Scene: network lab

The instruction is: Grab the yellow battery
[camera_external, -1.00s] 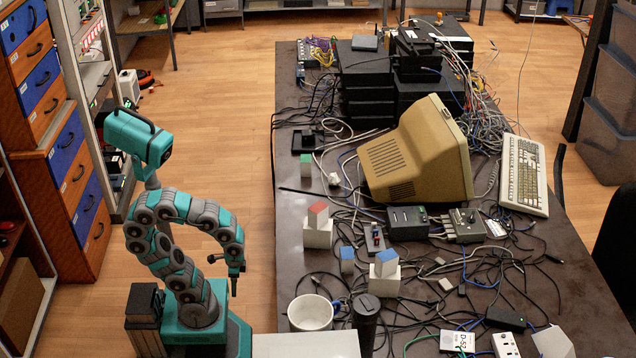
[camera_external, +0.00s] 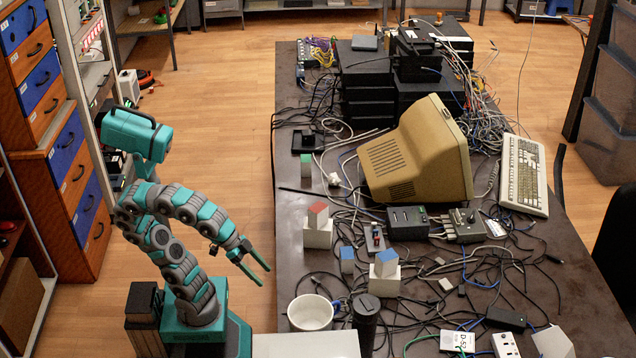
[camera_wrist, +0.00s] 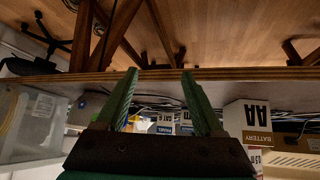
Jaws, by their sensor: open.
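I cannot make out a yellow battery in either view. My gripper (camera_external: 265,277) is open and empty, in the air just left of the table's left edge. Its two green fingers point down and right. In the wrist view the open fingers (camera_wrist: 160,76) show with nothing between their tips. Smaller blue and white boxes (camera_wrist: 166,125) show between the fingers, partly hidden.
The dark table (camera_external: 290,220) carries tangled cables, a beige monitor (camera_external: 415,150), a keyboard (camera_external: 523,175), a white mug (camera_external: 310,312) and a dark cylinder (camera_external: 365,322). Small blocks with red (camera_external: 317,215) and blue (camera_external: 387,263) tops stand near the left side.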

